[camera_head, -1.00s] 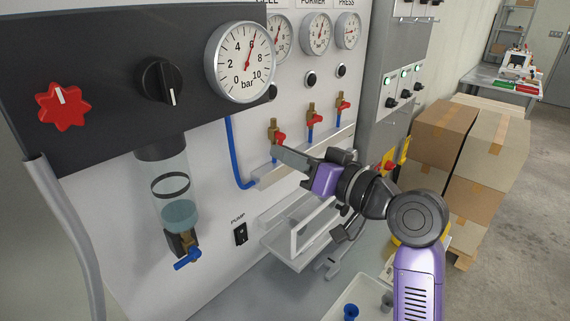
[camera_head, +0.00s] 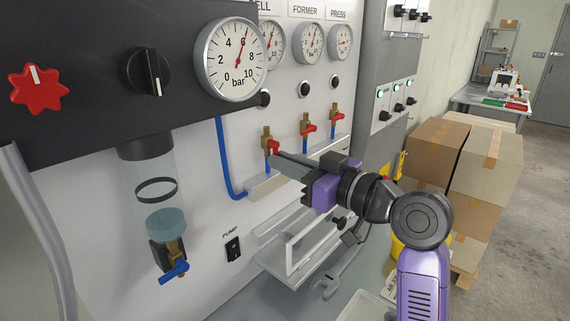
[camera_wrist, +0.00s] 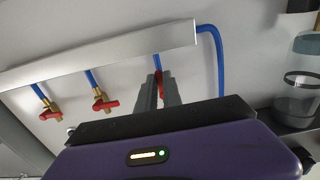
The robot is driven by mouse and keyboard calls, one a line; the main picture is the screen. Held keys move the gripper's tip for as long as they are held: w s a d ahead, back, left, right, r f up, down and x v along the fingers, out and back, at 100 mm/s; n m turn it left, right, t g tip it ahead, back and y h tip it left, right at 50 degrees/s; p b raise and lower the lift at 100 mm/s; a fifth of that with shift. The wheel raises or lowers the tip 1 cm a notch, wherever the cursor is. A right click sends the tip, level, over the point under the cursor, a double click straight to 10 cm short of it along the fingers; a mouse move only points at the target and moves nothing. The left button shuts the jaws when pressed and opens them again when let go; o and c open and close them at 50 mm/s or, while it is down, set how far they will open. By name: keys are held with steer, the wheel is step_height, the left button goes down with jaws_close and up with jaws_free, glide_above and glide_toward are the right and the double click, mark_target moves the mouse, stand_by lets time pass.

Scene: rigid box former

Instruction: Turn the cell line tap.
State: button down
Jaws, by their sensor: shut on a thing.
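The cell line tap is the leftmost of three brass taps with red handles in the head view, below the gauge marked CELL. Its red handle (camera_head: 273,147) shows just at my fingertips. In the wrist view the same red handle (camera_wrist: 159,84) sits between the two fingers, in line with them, with a blue pipe behind it. My gripper (camera_head: 277,157) reaches in from the right, its fingers closed on the handle; the fingers also show in the wrist view (camera_wrist: 158,92). The fingers hide part of the tap body.
The former tap (camera_head: 309,128) and the press tap (camera_head: 338,117) stand to the right along the same manifold rail (camera_head: 270,186). A grey frame (camera_head: 305,240) juts out below my gripper. The large gauge (camera_head: 232,58) hangs above left. Stacked boxes (camera_head: 479,165) stand at right.

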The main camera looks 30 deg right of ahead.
steer(key=shift+f, duration=0.1)
steer(key=c, duration=1.5)
jaws_free()
steer(key=v, duration=0.7)
steer(key=shift+s+d+b, duration=0.15)
steer(key=shift+s+b, duration=0.2)
steer(key=shift+b, duration=0.05)
